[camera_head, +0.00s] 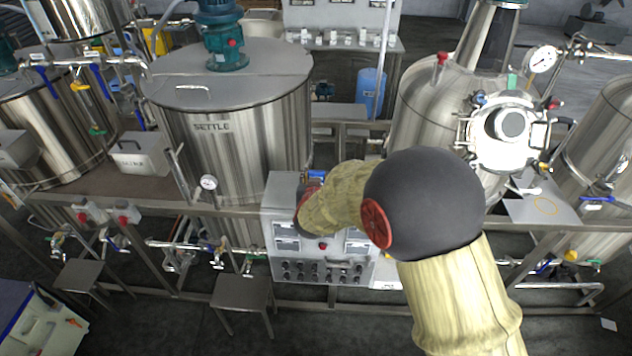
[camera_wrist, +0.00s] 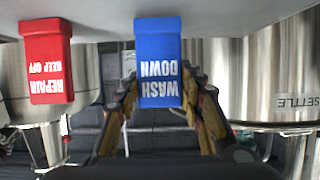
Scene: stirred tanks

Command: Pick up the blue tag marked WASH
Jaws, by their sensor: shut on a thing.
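The blue tag (camera_wrist: 158,50) shows in the middle of the wrist view, with WASH DOWN in white letters upside down. My gripper (camera_wrist: 160,88) has one finger on each side of the tag's lower part and is shut on it. The tag's upper end meets a pale grey surface (camera_wrist: 225,10); I cannot tell whether it still hangs from it.
A red tag (camera_wrist: 49,60) marked REPAIR KEEP OFF hangs left of the blue one. In the head view my arm reaches toward a grey control panel (camera_head: 325,270) below the steel tank (camera_head: 235,140) marked SETTLE. A steel rail (camera_head: 225,211) runs alongside.

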